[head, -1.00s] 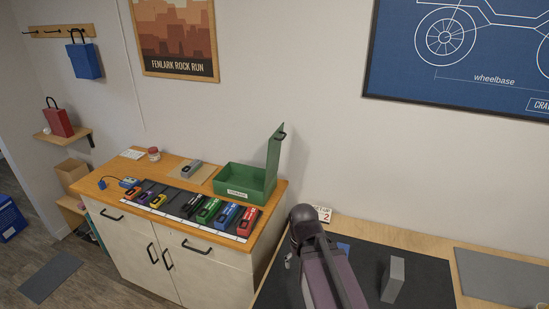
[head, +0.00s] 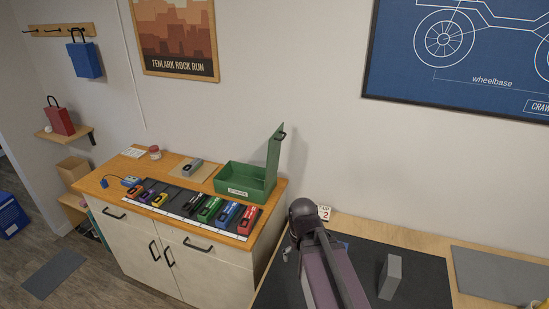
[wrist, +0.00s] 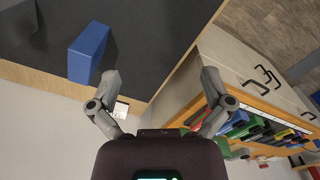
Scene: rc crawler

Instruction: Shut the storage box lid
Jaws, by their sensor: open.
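The green storage box (head: 237,187) stands at the right end of the wooden cabinet top. Its green lid (head: 274,160) stands upright on the right side, open, with a dark handle near its top edge. Part of the green box also shows at the lower edge of the wrist view (wrist: 222,147). My gripper (wrist: 161,98) is open and empty in the wrist view, its two fingers spread wide apart. It is away from the box and lid, touching neither.
A row of coloured packs (head: 208,209) lies on a dark mat before the box. A dark-topped workbench (head: 425,285) at right holds a grey block (head: 390,277) and a blue block (wrist: 88,52). The wall is close behind the lid.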

